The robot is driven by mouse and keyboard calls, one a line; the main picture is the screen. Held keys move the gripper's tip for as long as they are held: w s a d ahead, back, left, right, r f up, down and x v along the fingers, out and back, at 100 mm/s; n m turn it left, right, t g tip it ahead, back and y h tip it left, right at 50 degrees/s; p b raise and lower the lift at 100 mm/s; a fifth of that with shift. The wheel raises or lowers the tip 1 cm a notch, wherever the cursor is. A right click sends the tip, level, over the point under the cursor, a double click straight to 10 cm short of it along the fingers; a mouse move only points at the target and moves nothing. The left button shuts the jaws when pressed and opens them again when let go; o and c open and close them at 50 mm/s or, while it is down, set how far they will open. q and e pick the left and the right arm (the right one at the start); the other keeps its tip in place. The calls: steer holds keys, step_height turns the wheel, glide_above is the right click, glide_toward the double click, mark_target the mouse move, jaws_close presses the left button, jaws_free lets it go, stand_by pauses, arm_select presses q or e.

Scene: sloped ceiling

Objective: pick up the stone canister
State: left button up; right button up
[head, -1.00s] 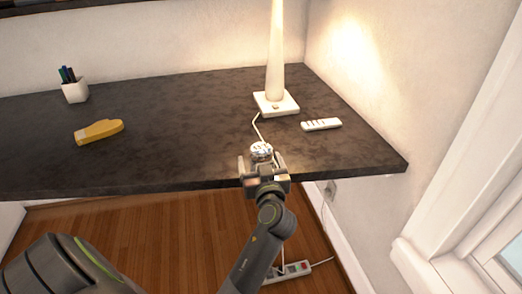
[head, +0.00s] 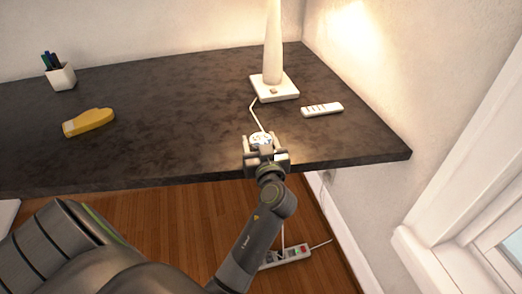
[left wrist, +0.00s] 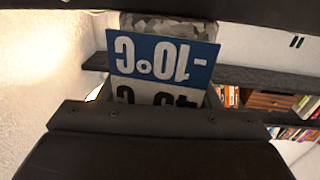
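The stone canister (head: 261,139) stands near the front edge of the dark desk, in front of the lamp. In the left wrist view the canister (left wrist: 165,26) shows grey stony texture and a blue and white label reading "-10°C", upside down. My left gripper (head: 262,142) is at the desk edge with a finger on either side of the canister. The fingers look open, with narrow gaps beside it. The canister's lower part is hidden by the gripper in the head view. My right gripper is out of view.
A white lamp (head: 274,87) with a cord (head: 255,113) stands just behind the canister. A white remote (head: 322,110) lies to the right. A yellow object (head: 89,122) and a pen cup (head: 61,77) are at the left. The desk's middle (head: 170,110) is clear.

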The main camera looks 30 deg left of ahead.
arm_select(q)
steer(key=c, duration=0.5)
steer(key=shift+c, duration=1.4)
steer(key=shift+r, duration=0.1)
